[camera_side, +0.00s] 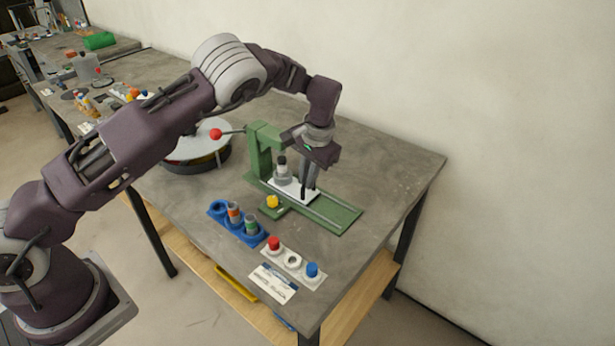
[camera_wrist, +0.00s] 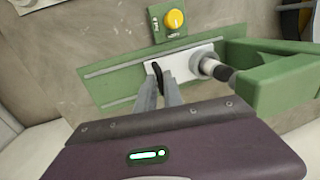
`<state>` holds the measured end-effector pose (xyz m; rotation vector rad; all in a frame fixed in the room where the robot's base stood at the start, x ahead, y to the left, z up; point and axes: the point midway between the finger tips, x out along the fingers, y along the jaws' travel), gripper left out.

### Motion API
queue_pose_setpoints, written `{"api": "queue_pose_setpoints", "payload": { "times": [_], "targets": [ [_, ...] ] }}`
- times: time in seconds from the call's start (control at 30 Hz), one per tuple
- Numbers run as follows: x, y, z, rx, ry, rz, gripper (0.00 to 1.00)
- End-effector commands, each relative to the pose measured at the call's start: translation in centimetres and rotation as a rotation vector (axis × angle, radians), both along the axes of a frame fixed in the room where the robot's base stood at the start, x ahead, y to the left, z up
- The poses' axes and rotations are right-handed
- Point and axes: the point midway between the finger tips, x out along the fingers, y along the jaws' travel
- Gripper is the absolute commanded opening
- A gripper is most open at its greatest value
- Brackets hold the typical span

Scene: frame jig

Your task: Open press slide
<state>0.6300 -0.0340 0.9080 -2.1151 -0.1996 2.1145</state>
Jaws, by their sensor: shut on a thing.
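The green press (camera_side: 259,160) stands on the table, and its base with a rail (camera_side: 338,213) runs out to the right. The white slide plate (camera_side: 284,186) lies on the rail at the press end, below the press head. In the wrist view the white plate (camera_wrist: 182,62) has a black upright handle (camera_wrist: 157,71) at its outer end. My gripper (camera_side: 307,192) points down over the plate. Its fingers (camera_wrist: 159,86) are shut on the handle, which shows between the tips. A grey cylinder with a dark top (camera_wrist: 208,67) is at the plate's inner end.
A yellow knob (camera_side: 272,201) sits at the front of the press base. A blue holder (camera_side: 228,225) with small cylinders and a tray with red, white and blue buttons (camera_side: 293,260) lie in front. A red-balled lever (camera_side: 216,134) sticks out left. The rail's right part is bare.

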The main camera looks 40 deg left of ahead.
Motion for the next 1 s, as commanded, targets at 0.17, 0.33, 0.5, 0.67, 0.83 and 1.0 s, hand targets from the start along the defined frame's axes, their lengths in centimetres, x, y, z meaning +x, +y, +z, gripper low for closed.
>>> {"api": "queue_pose_setpoints", "payload": {
  "times": [0.17,0.33,0.5,0.67,0.83,1.0],
  "targets": [
    [0.0,0.0,0.1,0.0,-0.001,-0.001,0.0],
    [0.0,0.0,0.1,0.0,-0.001,-0.001,0.0],
    [0.0,0.0,0.1,0.0,-0.001,-0.001,0.0],
    [0.0,0.0,0.1,0.0,-0.002,-0.001,0.0],
    [0.1,-2.1,0.1,-0.001,-0.003,-0.006,0.0],
    [0.1,-6.6,0.1,-0.001,-0.004,-0.008,0.0]
  ]
}}
